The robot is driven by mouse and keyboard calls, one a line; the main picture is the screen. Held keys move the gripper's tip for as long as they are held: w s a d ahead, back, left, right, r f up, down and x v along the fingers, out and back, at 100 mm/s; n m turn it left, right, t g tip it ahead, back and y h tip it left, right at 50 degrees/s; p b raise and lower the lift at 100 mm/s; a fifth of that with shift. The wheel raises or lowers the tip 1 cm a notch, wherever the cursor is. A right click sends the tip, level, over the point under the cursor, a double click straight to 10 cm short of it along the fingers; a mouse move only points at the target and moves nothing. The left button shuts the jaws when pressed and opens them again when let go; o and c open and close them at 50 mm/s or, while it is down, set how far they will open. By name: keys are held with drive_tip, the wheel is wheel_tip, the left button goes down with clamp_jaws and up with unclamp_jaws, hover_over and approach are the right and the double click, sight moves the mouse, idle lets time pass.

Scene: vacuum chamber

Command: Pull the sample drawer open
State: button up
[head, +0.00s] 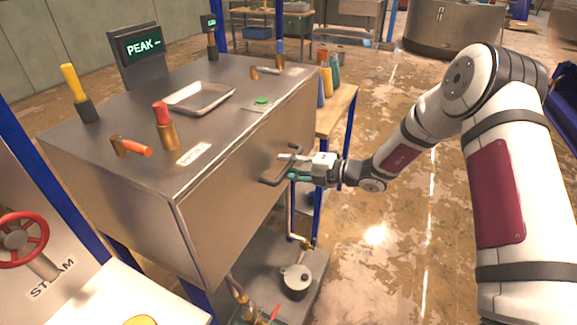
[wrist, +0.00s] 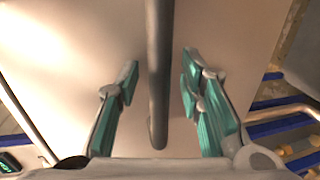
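The drawer handle is a dark grey bar (head: 268,181) on the right-hand face of a steel cabinet (head: 225,190). In the wrist view the handle (wrist: 158,60) runs up and down the picture before a plain metal front (wrist: 70,50). My gripper (head: 294,166) is at the handle. In the wrist view its teal-padded fingers (wrist: 160,78) stand apart on either side of the bar, with a gap on both sides. No open gap of a drawer shows on the face, and its seams cannot be made out.
On the cabinet top are a metal tray (head: 199,97), a green button (head: 262,100), a red-capped knob (head: 164,125) and a PEAK display (head: 141,46). A wooden bench (head: 335,110) with bottles stands behind my gripper. A pot (head: 296,282) sits below. The floor at right is clear around my arm.

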clamp_jaws()
drive_tip(key=shift+d, duration=0.15)
drive_tip(key=f+v, duration=0.3)
drive_tip(key=v, duration=1.2)
drive_tip(key=d+f+v, duration=0.1)
drive_tip(key=f+v, duration=0.2)
drive_tip(key=v, duration=1.3)
drive_tip(key=shift+s+f, duration=0.25)
drive_tip(key=shift+d, duration=0.15)
unclamp_jaws()
drive_tip(key=shift+d, duration=0.1)
